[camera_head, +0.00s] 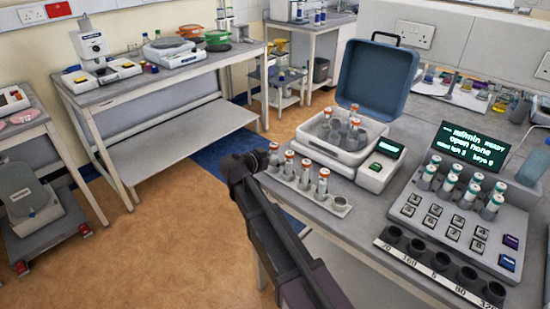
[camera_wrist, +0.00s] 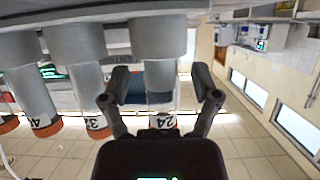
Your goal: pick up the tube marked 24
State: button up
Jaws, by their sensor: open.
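The tube marked 24 (camera_wrist: 161,82) hangs upside down in the wrist view, with its label and orange cap at the bottom. My gripper (camera_wrist: 162,78) is open, with one finger on each side of this tube and gaps visible between. In the head view my gripper (camera_head: 257,162) is at the left end of a pale rack (camera_head: 312,192), close beside its leftmost orange-capped tube (camera_head: 273,154). Other tubes stand along the rack. In the wrist view a neighbouring tube (camera_wrist: 90,90) and another (camera_wrist: 35,95) are to the left, their marks only partly readable.
Open floor (camera_head: 165,225) lies to the left.

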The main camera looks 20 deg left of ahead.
aim_at(273, 151)
grip_shut()
jog(key=shift+r, duration=0.1)
jog(key=shift+r+p, duration=1.25)
jog(key=shift+p, duration=0.1)
jog(key=shift+s+d+r+p, duration=0.15)
jog(key=shift+s+r+p, duration=0.2)
jog(key=shift+r+p, duration=0.3)
jog(key=s+d+r+p, duration=0.1)
jog(key=s+d, duration=0.4)
jog(key=s, duration=0.9)
jog(key=shift+s+d, duration=0.15)
jog(key=shift+d, duration=0.05)
